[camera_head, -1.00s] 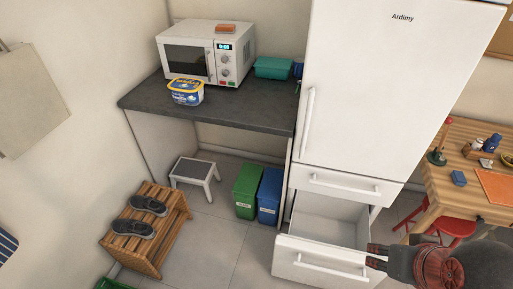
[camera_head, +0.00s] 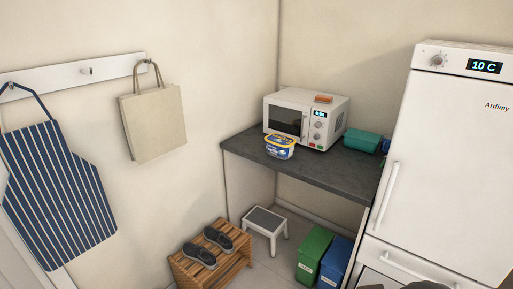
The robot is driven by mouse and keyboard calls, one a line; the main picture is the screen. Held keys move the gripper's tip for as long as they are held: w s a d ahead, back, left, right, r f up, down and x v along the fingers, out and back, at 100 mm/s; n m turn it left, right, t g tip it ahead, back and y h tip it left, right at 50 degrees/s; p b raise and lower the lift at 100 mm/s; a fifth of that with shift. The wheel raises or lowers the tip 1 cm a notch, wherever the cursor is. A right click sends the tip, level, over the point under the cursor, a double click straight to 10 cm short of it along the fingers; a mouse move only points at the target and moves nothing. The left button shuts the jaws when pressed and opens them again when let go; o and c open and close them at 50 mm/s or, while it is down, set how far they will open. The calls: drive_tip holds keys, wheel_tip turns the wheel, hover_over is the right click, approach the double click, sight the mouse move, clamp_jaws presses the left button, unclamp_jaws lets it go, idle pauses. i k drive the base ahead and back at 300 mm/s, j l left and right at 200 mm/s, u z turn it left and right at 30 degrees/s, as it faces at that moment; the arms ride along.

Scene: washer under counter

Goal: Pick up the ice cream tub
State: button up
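The ice cream tub (camera_head: 280,147) is a yellow and blue tub with a printed label. It stands upright on the dark counter (camera_head: 345,180), near the front edge and just in front of the microwave. Only a dark piece of my arm and the tip of my gripper (camera_head: 372,287) show at the bottom edge of the picture. My gripper is well below and to the right of the tub, apart from it. Its fingers are mostly cut off, so their opening is unclear.
A white microwave (camera_head: 299,115) with an orange sponge on top stands behind the tub; a teal container (camera_head: 362,140) is to its right. Below are a step stool (camera_head: 264,219), green bin (camera_head: 313,255), blue bin (camera_head: 335,264) and shoe rack (camera_head: 192,273). The fridge (camera_head: 455,160) stands right.

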sight(281, 146)
drive_tip(key=i+j+z, duration=0.25)
drive_tip(key=i+j, duration=0.3)
drive_tip(key=i+j+z, duration=0.25)
drive_tip(key=i+j, duration=0.45)
drive_tip(key=i+j+z, duration=0.25)
drive_tip(key=i+j, duration=0.3)
drive_tip(key=j, duration=0.2)
